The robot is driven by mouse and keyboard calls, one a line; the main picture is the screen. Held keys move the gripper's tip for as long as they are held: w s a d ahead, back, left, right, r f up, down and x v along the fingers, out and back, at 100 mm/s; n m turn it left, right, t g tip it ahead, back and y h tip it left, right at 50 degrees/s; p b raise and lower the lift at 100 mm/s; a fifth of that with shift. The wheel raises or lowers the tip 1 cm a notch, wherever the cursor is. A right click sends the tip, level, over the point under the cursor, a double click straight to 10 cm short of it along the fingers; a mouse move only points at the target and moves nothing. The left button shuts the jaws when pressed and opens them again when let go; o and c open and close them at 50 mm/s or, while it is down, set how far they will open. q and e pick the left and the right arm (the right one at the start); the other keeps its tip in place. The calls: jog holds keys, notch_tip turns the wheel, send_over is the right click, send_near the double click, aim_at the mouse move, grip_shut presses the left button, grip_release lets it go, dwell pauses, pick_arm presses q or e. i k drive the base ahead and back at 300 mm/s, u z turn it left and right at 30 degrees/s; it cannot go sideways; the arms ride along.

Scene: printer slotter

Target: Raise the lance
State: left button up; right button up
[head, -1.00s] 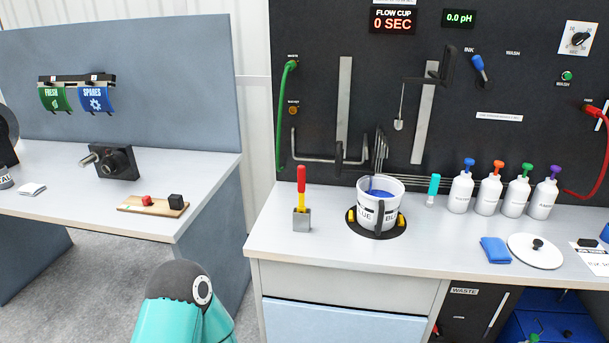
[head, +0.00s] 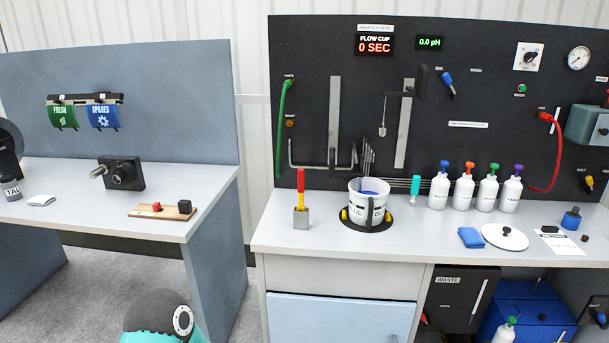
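No part is labelled as the lance, so I cannot be sure which one it is. A bent grey metal pipe (head: 310,167) runs low across the black panel at the left upright rail (head: 333,112). Several thin rods (head: 368,157) stand just behind or in the white bucket (head: 366,187); how they join the pipe is unclear. The bucket holds something blue and sits on a black round base. A dark bracket with a thin hanging rod and small cup (head: 382,130) is at the right rail (head: 405,130). Neither gripper is in view.
A gap of floor separates the left bench (head: 90,210) from this counter (head: 285,240).

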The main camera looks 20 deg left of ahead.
aim_at(332, 173)
jog(key=z, duration=0.15)
jog(key=i, duration=0.9)
jog(key=u, duration=0.2)
jog(key=k, duration=0.8)
jog(key=z, duration=0.2)
jog(key=i, duration=0.75)
